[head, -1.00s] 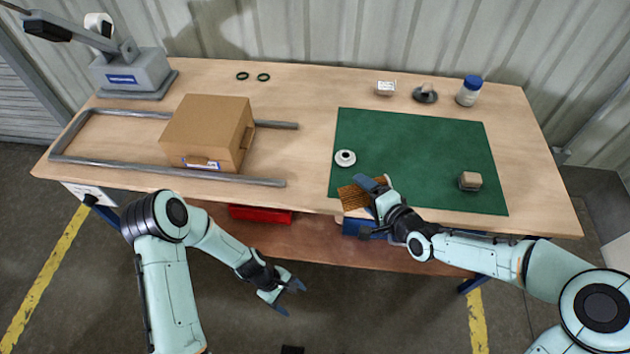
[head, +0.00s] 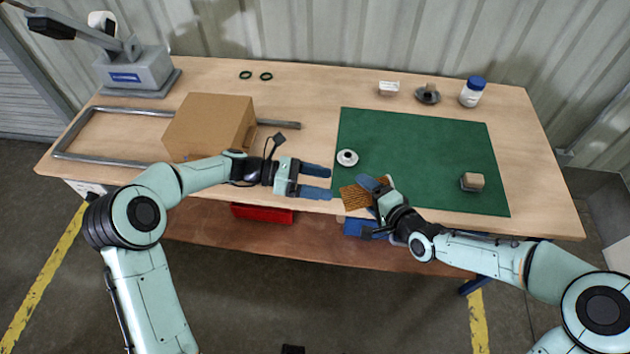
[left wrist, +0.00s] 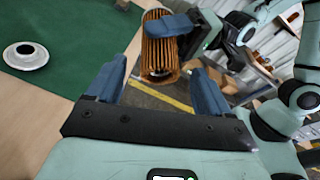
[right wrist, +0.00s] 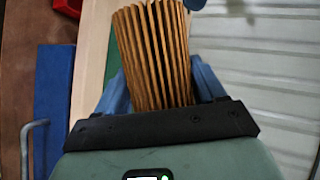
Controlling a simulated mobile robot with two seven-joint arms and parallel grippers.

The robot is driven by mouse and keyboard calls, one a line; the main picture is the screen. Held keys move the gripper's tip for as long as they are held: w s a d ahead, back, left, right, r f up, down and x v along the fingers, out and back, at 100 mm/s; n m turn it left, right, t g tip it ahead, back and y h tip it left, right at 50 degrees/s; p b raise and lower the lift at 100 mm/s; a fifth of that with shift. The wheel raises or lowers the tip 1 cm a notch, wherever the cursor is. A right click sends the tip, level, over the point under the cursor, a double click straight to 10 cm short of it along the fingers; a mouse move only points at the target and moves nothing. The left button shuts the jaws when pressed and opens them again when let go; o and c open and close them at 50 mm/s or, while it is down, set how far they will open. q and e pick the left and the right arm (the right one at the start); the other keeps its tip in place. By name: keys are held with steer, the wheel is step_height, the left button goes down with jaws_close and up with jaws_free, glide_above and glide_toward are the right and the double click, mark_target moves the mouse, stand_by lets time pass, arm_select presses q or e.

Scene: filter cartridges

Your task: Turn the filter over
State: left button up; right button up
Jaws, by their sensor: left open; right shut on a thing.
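The filter (head: 356,197) is a pleated orange-brown cylinder held at the front edge of the green mat (head: 420,135). My right gripper (head: 375,190) is shut on it; the pleats fill the space between the fingers in the right wrist view (right wrist: 155,55). In the left wrist view the filter (left wrist: 160,55) stands ahead, past the fingertips, with a right finger across its side. My left gripper (head: 330,182) is open and empty, pointing at the filter from the left, a short gap away. A white cap-like part with a dark centre (head: 347,158) lies on the mat.
A white jar (head: 471,95) and small parts stand at the back. The mat's middle is clear.

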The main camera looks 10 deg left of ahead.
mark_target(363, 191)
arm_select(q)
steer(key=x, duration=1.1)
steer(key=shift+s, duration=0.1)
steer(key=c, duration=0.8)
arm_select(e)
steer(key=o, duration=1.2)
steer(key=shift+c, duration=0.2)
